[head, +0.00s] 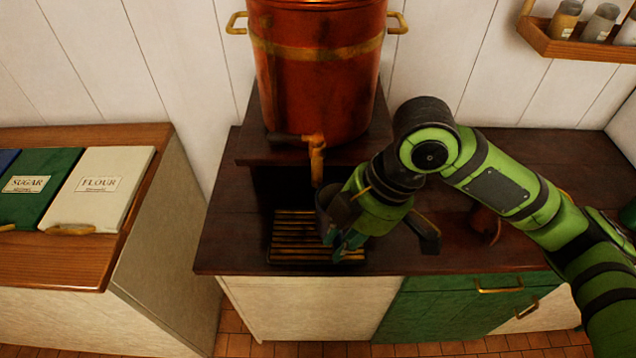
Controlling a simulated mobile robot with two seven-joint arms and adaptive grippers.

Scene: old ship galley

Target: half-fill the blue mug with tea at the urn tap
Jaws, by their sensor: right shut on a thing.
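The copper urn (320,85) with a brass band stands on a dark wooden stand at the back of the counter. Its tap (316,158) points down over a slatted drip tray (292,240). My right gripper (343,232) is shut on a dark mug (323,208), which looks like the blue mug, though its colour is hard to tell. The mug is just below the tap's spout, above the tray's right part. The gripper hides much of the mug. I cannot see its inside or any stream of tea. My left gripper is not in view.
A reddish-brown object (486,223) stands on the counter, partly behind my right arm. A spice shelf (580,48) hangs at upper right. A lower left cabinet holds the sugar (38,190) and flour (98,190) bins. The counter left of the tray is bare.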

